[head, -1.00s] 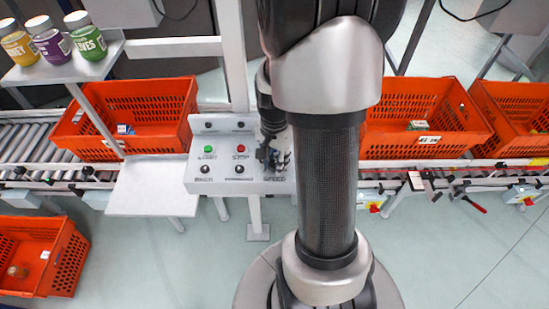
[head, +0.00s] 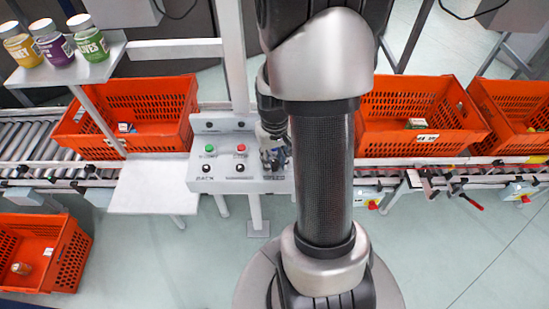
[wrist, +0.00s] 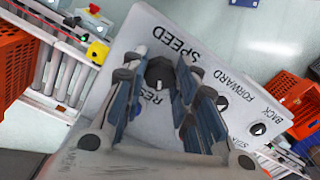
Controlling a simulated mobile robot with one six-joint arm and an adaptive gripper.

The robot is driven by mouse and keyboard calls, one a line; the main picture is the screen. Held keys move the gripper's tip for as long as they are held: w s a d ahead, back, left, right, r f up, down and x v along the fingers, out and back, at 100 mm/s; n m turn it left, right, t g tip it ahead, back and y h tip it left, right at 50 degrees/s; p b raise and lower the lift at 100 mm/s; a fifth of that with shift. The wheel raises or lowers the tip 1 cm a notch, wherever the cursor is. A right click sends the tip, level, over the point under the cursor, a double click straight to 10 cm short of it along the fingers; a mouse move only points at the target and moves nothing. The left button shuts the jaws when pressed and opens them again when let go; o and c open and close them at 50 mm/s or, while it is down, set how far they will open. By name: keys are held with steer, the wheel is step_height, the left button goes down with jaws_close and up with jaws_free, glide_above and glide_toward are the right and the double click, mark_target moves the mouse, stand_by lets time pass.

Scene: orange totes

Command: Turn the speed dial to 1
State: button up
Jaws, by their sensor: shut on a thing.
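The speed dial (wrist: 159,72) is a black round knob on the light grey control panel (wrist: 135,28), near the printed word SPEED in the wrist view. My gripper (wrist: 160,82) has its dark fingers on both sides of the dial and is shut on it. In the head view my gripper (head: 273,157) is at the right end of the panel (head: 215,186), and it hides the dial there. I cannot read any scale numbers or the dial's setting.
The panel also carries a green button (head: 209,148), a red button (head: 241,148) and black knobs (head: 206,168). Orange totes (head: 150,100) stand on the roller conveyor on both sides. Labelled jars (head: 90,40) stand on a shelf at upper left.

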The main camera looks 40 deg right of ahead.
mark_target(275, 163)
steer(key=n, duration=0.6)
steer(key=shift+n+p, duration=0.3)
steer(key=shift+p, duration=0.05)
steer(key=n, duration=0.5)
steer(key=shift+n, duration=0.3)
steer(key=o, duration=1.1)
step_height(275, 163, up, 12)
steer(key=shift+r, duration=0.1)
stand_by(0.4)
